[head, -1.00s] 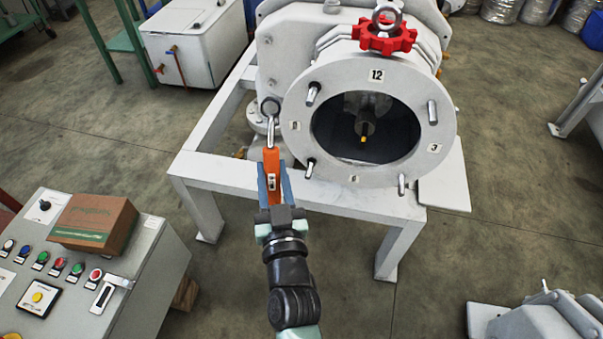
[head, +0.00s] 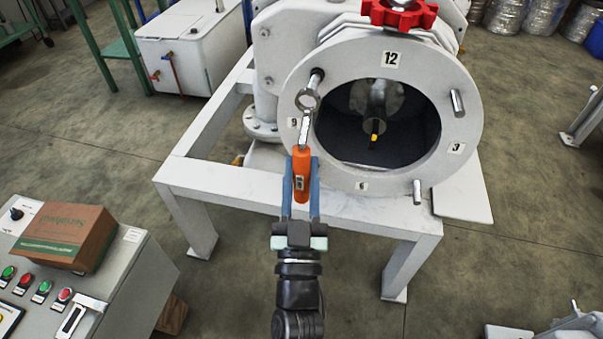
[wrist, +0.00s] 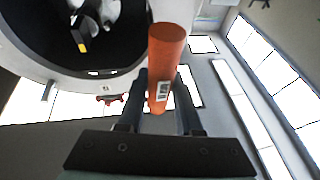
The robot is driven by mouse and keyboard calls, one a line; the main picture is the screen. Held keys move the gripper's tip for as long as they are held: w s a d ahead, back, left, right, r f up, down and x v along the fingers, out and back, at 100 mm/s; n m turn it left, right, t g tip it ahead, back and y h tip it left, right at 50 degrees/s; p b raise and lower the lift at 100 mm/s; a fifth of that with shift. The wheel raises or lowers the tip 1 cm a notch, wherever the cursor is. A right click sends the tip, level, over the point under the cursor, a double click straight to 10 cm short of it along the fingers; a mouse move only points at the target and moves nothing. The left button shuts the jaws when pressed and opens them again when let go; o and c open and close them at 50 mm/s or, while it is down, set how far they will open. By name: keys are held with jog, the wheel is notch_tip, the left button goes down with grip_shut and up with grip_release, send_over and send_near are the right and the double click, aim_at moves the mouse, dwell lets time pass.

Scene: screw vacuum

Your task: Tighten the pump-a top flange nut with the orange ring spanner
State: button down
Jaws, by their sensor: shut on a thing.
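The orange ring spanner (head: 302,172) has an orange handle and a steel shank and ring; it points up and away from me in the head view. My gripper (head: 300,188) is shut on its handle. The handle (wrist: 165,62) also shows between the fingers in the wrist view, where the ring end is out of sight. The spanner's ring (head: 307,100) appears in front of the left side of the round pump flange (head: 292,85), just below a projecting stud (head: 317,77). I cannot tell whether it touches the flange. The flange carries several studs and number labels.
A red handwheel (head: 400,14) tops the pump. A white frame (head: 225,180) stands under it. A control panel (head: 120,290) with a cardboard box (head: 65,237) is at lower left. The floor between panel and frame is mostly clear.

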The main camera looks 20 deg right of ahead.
dwell(0.3)
jog(key=shift+w+d+b, duration=0.25)
jog(key=shift+w+d, duration=0.55)
jog(key=shift+w, duration=0.35)
jog(key=shift+w+d+b, duration=0.2)
jog(key=shift+w+d, duration=0.55)
jog(key=shift+w, duration=0.35)
jog(key=shift+w+d, duration=0.4)
jog(key=shift+w, duration=0.25)
dwell(0.4)
jog(key=shift+a+r, duration=0.1)
